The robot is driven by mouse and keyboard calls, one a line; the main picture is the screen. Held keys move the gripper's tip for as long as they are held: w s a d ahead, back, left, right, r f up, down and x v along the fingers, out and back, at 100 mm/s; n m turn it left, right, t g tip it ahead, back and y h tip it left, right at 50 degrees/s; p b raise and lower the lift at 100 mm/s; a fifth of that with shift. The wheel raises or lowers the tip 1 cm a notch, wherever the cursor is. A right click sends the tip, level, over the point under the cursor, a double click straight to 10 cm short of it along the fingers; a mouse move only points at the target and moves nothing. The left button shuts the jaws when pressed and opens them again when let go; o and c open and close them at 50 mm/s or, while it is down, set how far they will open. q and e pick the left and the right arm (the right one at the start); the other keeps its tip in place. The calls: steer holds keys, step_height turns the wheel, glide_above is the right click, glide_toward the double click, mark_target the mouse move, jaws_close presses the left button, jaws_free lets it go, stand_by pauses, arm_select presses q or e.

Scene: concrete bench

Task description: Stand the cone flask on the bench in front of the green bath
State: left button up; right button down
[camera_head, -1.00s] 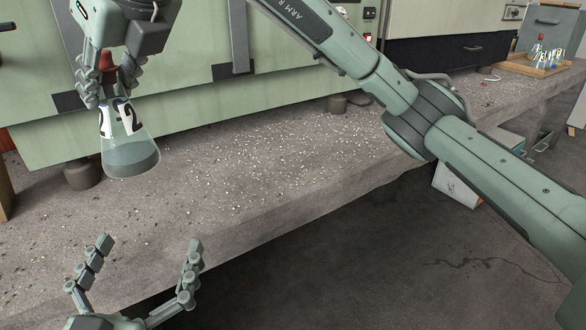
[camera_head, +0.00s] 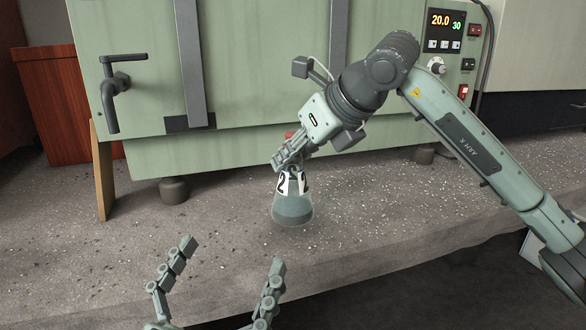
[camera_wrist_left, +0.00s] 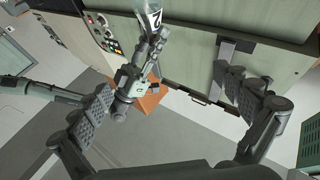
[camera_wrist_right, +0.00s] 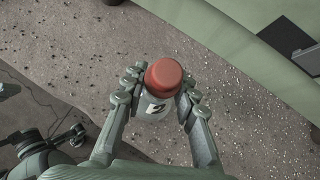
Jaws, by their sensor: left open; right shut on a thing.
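The cone flask (camera_head: 292,208) is clear, with greyish liquid, a "2" label and a red stopper (camera_wrist_right: 166,75). My right gripper (camera_head: 288,160) is shut around its neck and holds it upright over the bench (camera_head: 370,205), in front of the green bath (camera_head: 262,70). I cannot tell whether its base touches the bench. In the left wrist view the flask's label (camera_wrist_left: 152,18) shows at the top edge. My left gripper (camera_head: 231,257) is open and empty, nearer the camera and below the flask in the picture.
The bath stands on dark feet (camera_head: 174,190) and has a lever handle (camera_head: 116,90) and a control panel (camera_head: 446,32). A wooden board (camera_head: 103,175) leans at its left. Speckled bench lies free on both sides of the flask; its front edge drops to the floor.

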steer(key=shift+f, duration=1.1)
arm_select(q)
steer(key=shift+s+r+t, duration=0.1)
steer(key=shift+r+t, duration=0.2)
steer(key=shift+r, duration=0.15)
steer(key=shift+a, duration=0.1)
arm_select(e)
steer(key=shift+f, duration=0.1)
steer(key=c, duration=1.2)
jaws_free()
arm_select(q)
steer(key=shift+r, duration=0.15)
